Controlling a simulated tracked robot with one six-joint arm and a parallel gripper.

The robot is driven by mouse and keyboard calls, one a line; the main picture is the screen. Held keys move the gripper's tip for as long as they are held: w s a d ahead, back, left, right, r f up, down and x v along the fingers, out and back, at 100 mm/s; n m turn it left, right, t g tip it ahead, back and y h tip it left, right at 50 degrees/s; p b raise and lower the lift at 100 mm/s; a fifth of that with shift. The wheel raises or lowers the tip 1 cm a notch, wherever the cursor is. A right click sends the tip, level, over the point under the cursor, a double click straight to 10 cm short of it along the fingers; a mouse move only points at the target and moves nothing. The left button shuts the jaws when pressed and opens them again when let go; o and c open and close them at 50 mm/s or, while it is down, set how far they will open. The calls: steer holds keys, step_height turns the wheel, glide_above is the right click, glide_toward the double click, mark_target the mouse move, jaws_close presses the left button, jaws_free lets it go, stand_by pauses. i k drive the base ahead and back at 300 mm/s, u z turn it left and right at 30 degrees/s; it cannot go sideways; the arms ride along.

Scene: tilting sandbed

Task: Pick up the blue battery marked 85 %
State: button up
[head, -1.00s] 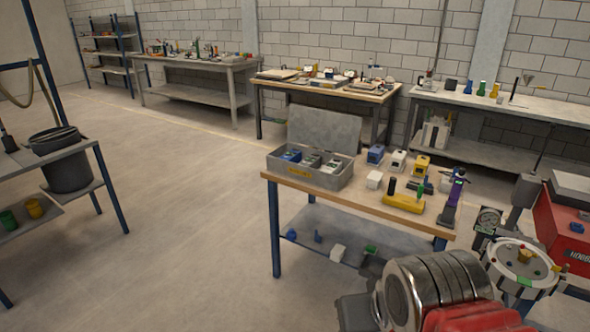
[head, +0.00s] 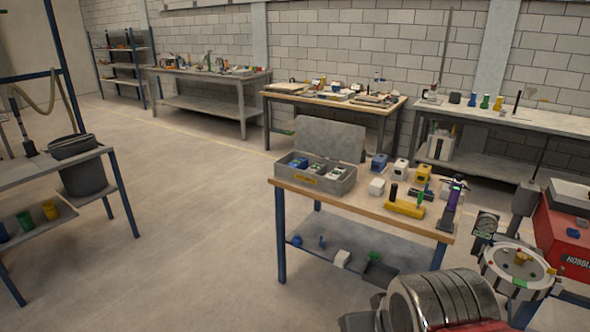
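A blue block-shaped unit with a pale part (head: 379,162) stands on the wooden top of the near workbench (head: 366,209), right of an open grey box. Blue pieces (head: 298,163) also lie in the left part of that box (head: 330,187), beside pale ones. Any of these could be a battery. No 85 % marking is readable at this size. My gripper is not in view. Only a ribbed metal part of my arm (head: 450,300) shows at the bottom right, in front of the bench.
White (head: 400,171) and yellow (head: 423,174) units stand by the blue one. A yellow tool (head: 406,208) and a purple-black upright tool (head: 452,205) are near the front right. A red machine (head: 565,240) stands at right. The floor left of the bench is clear.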

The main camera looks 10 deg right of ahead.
mark_target(301, 163)
steer(key=u, duration=0.3)
steer(key=i, duration=0.55)
steer(key=u, duration=0.65)
steer(key=i, duration=0.75)
steer(key=u, duration=0.35)
steer(key=i, duration=1.5)
steer(key=z, duration=0.55)
steer(key=i, duration=0.65)
steer(key=z, duration=0.8)
steer(key=i, duration=0.5)
steer(key=z, duration=0.3)
